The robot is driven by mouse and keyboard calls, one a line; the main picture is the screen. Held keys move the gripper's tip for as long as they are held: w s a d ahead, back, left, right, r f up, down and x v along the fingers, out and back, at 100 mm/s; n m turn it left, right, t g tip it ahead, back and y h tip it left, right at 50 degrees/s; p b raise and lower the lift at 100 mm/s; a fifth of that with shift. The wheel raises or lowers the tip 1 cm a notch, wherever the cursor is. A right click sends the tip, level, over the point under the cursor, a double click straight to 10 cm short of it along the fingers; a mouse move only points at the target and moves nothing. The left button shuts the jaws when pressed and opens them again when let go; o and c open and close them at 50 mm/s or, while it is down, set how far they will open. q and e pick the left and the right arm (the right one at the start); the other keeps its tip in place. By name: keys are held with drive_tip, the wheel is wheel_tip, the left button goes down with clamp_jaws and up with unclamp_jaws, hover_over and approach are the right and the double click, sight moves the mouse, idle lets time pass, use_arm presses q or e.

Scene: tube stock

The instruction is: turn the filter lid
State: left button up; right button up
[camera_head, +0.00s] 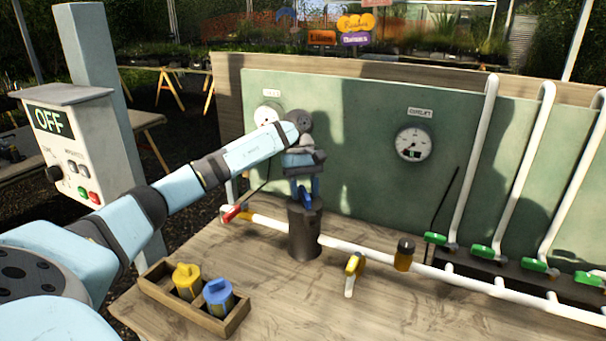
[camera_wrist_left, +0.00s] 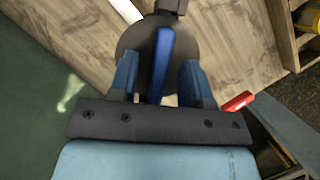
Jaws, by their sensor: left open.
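The filter is a dark grey upright cylinder (camera_head: 305,238) on the white pipe, with a dark round lid that carries a blue bar handle (camera_head: 307,199). In the left wrist view the blue handle (camera_wrist_left: 162,62) stands between the two blue fingers of my left gripper (camera_wrist_left: 158,80). Gaps show on both sides of the handle, so the fingers are around it and apart from it. My left gripper also shows in the head view (camera_head: 305,188), pointing down over the lid. My right gripper is in neither view.
A red-handled valve (camera_head: 232,213) sits left of the filter, a yellow-handled valve (camera_head: 354,266) to its right. A wooden tray (camera_head: 236,322) holds a yellow and a blue cartridge. Several green-handled valves line the right. A control box (camera_head: 68,150) reads OFF.

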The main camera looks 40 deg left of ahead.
use_arm(q)
drive_tip(key=shift+w+a+r, duration=0.15)
drive_tip(key=shift+a+r, duration=0.1)
drive_tip(key=shift+r, duration=0.2)
drive_tip(key=p+v, duration=0.2)
drive_tip(key=v, duration=1)
drive_tip(key=shift+r, duration=0.4)
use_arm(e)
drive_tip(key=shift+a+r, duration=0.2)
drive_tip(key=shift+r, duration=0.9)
use_arm(q)
drive_tip(key=shift+w+a+r+p, duration=0.1)
drive_tip(key=shift+w+p, duration=0.05)
drive_tip(key=shift+p, duration=0.15)
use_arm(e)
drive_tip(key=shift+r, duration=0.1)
